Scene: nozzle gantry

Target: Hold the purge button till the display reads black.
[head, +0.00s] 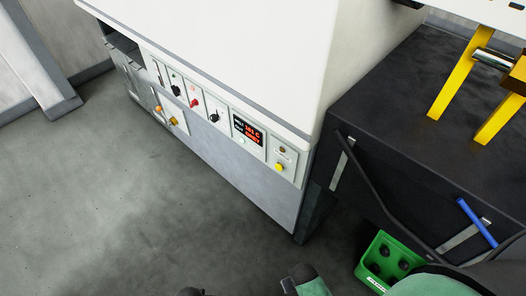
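A small black display (247,130) is set in the front panel of a white-topped cabinet. It shows orange-red lit text; the upper line looks like 101 C, and the lower line is an orange word too small to read surely. A round yellow button (280,167) sits on the panel just right of the display, with a small knob or keyhole above it. A small pale green button (242,141) is under the display. The labels are too small to tell which is the purge button. Neither of my grippers shows; only dark and green arm parts appear at the bottom edge.
Red (194,102) and black knobs and orange knobs (173,121) line the panel's left. The cabinet (230,45) has a sharp front edge. A black block (400,120) with yellow brackets (452,86) stands right. A green crate (366,269) is on the floor. Floor before the cabinet is clear.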

